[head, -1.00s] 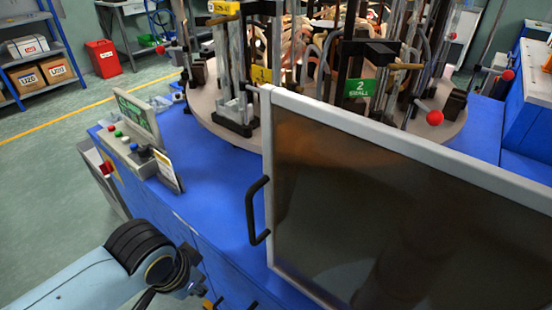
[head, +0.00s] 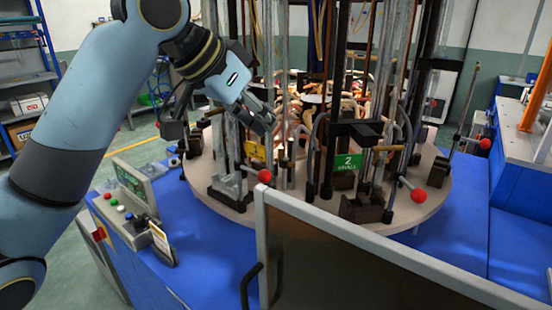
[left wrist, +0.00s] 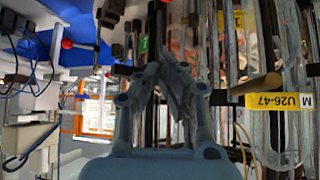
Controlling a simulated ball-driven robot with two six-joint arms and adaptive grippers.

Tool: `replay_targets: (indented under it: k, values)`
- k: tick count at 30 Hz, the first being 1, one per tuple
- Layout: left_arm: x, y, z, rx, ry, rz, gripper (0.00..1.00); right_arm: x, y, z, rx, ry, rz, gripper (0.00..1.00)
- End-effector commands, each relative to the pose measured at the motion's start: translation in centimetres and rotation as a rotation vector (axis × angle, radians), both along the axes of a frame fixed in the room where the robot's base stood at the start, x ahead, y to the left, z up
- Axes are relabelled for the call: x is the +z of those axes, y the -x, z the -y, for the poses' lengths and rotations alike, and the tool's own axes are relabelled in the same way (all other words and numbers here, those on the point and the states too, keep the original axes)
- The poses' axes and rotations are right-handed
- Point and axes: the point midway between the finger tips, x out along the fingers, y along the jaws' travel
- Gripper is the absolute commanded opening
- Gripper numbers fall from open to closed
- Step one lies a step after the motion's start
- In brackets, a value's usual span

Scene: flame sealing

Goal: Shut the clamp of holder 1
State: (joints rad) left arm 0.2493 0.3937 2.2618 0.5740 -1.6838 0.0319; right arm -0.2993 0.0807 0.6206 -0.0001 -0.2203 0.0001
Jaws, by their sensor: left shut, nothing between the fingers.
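My left gripper (head: 264,124) is shut and empty, raised at the front left of the round turntable (head: 226,205). In the left wrist view its closed fingertips (left wrist: 164,62) point at the upright rods and glass tubes. A yellow tag (head: 255,150), seemingly that of holder 1, hangs just below the gripper in the head view. A red ball knob (head: 264,176) shows below that tag; the lever it belongs to is hard to make out. Holder 2 has a green sign (head: 347,162) and a red knob (head: 418,195). My gripper partly hides holder 1's upper part, so its clamp state is unclear.
A grey-framed dark door panel (head: 350,265) with a black handle (head: 250,285) stands at the front. A control panel (head: 130,205) sits on the blue base at left. A yellow label (left wrist: 280,101) lies close right of the fingers. Tall rods crowd the turntable.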

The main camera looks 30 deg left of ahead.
Motion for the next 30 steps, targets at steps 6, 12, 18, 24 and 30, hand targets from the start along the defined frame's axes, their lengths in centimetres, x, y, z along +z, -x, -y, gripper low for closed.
replay_targets:
  k: [6, 12, 18, 24, 30]
  values:
    - [0.0, 0.0, 0.0, 0.000, 0.000, 0.000, 0.00, 0.0, 0.0, 0.0, 0.000, 0.000, 0.000, 0.40]
    - [-0.4, -0.4, 0.1, 0.001, 0.002, -0.001, 0.00, 0.0, 0.0, 0.0, 0.000, 0.000, -0.001, 0.40]
    - [-2.7, -2.3, 0.9, 0.001, 0.007, -0.004, 0.00, 0.0, 0.1, 0.0, 0.000, 0.000, -0.001, 0.40]
    - [-5.9, -5.1, 1.9, 0.000, 0.005, -0.004, 0.00, 0.0, 0.1, -0.1, 0.000, -0.001, -0.001, 0.40]
    - [-7.6, -4.9, 1.6, 0.000, -0.005, -0.002, 0.00, 0.7, 0.2, -0.2, -0.001, -0.002, -0.003, 0.40]
